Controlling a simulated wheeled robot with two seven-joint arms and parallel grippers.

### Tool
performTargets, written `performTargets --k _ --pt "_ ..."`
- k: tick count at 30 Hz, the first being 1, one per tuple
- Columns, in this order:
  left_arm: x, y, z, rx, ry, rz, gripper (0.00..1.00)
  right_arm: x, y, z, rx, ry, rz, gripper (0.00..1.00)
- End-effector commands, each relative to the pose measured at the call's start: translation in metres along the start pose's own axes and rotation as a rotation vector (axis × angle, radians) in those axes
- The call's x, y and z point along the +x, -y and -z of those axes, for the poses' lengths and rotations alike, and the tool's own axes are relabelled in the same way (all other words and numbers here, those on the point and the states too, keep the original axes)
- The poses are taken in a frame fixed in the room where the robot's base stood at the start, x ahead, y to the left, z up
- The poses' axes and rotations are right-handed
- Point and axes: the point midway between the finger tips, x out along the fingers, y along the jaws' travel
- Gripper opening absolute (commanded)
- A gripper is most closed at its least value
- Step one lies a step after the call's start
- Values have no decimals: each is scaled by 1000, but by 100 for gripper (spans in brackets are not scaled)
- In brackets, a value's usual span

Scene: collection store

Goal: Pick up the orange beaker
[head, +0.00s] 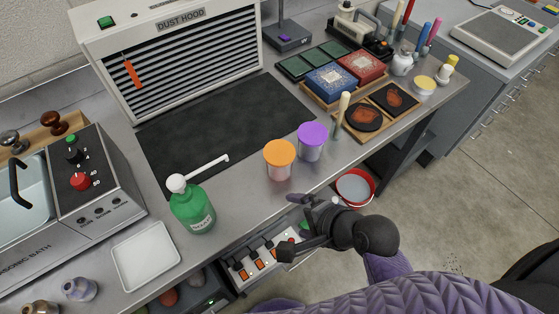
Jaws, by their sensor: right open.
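The orange beaker (279,160) stands upright near the front edge of the bench, its orange top uppermost and its lower part pale and see-through. A similar beaker with a purple top (312,141) stands just right of it and slightly behind. My right gripper (300,222) is open and empty. In the picture it is below and a little right of the orange beaker, in front of the bench edge and apart from the beaker. My left gripper is not in view.
A green wash bottle (192,205) with a white spout stands left of the orange beaker. A white tray (146,256) lies at front left. A dark mat (215,130) lies before the dust hood (178,55). A red bucket (355,187) is below the bench edge.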

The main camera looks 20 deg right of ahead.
Motion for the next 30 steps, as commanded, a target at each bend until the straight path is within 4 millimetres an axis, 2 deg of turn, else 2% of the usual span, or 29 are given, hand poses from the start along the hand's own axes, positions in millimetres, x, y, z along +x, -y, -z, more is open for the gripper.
performTargets --k 3,6,9,12,19,24,27,30 --pt "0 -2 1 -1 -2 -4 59 10 22 14 561 52 179 100" --pt "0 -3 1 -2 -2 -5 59 14 37 31 1021 125 315 100" --pt "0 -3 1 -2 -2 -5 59 15 44 45 1308 186 400 100" --pt "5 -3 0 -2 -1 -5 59 27 50 51 1405 212 429 100" --pt "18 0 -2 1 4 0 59 64 64 55 1404 212 427 100" --pt "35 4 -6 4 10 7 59 99 71 58 1402 211 426 100" --pt "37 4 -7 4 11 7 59 108 77 59 1402 209 426 100" --pt "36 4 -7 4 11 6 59 109 79 59 1401 208 426 100"
